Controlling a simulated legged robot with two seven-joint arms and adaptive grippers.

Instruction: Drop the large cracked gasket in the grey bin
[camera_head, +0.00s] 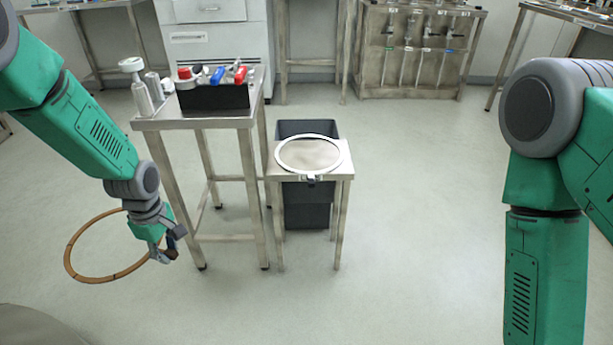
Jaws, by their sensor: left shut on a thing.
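A large brown ring gasket (67,262) is at the lower left, held clear of the tables above the floor. My left gripper (168,252) is shut on its right edge. A few dark marks show on the ring, but I cannot tell if they are cracks. The dark grey bin (308,208) stands on the floor behind a small metal table, to the right of my left gripper. Its upper rim shows above the tabletop and its lower part between the legs; its inside is mostly hidden. My right arm comes down at the right, with its gripper out of view.
The small metal table (337,172) in front of the bin carries a pale flat ring (279,158) with a dark clip. A taller metal table (190,121) between my left gripper and the bin carries a black box (215,98) of tools. Floor is clear at the right.

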